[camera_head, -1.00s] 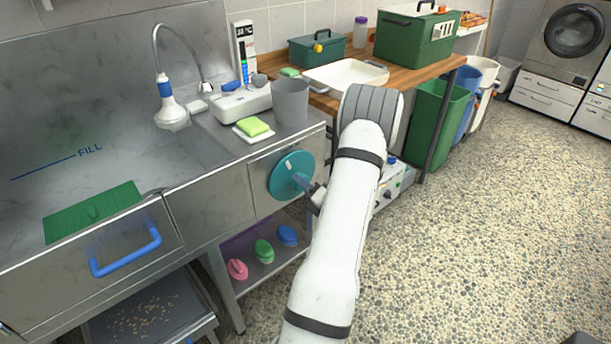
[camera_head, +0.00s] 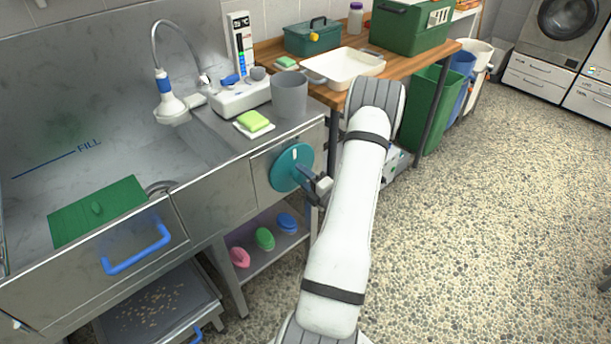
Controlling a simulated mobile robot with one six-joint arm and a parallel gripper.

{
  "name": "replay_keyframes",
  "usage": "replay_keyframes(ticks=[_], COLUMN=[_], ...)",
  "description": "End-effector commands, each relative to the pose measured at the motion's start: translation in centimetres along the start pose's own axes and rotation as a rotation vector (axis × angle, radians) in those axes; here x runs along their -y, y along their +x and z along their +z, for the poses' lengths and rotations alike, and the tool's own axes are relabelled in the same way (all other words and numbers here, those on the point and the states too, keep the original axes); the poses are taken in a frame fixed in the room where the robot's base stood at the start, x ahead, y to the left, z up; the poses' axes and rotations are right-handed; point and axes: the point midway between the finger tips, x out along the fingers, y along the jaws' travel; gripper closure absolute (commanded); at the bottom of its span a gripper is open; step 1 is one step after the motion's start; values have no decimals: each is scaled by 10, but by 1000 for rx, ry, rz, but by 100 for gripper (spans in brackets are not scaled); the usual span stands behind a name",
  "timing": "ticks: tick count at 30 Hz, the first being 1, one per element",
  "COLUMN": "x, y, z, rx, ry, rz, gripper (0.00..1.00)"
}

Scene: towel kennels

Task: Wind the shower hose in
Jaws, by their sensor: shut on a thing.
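The teal reel wheel (camera_head: 285,170) is on the steel front panel below the counter, at the centre of the view. My gripper (camera_head: 306,182) is at the wheel's lower right side, shut on its crank handle. The handle is mostly hidden by the fingers. A small pale mark shows on the wheel's upper part. The grey shower hose (camera_head: 176,24) arches above the sink's right end. The white shower head (camera_head: 170,106) with a blue collar hangs at its left end, over the sink.
A grey cup (camera_head: 289,95) and a yellow-green sponge (camera_head: 254,121) stand on the counter above the wheel. The pebbled floor (camera_head: 480,220) at right is clear.

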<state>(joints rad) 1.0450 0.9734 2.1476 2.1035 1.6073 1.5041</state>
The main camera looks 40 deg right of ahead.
Motion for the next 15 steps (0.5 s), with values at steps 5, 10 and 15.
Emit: replay_keyframes(ticks=[5, 10, 15], x=[0, 0, 0], y=[1, 3, 4], z=[1, -1, -2], rx=[4, -1, -5], ry=[0, -1, -1], rz=[1, 1, 0], gripper=[91, 40, 28])
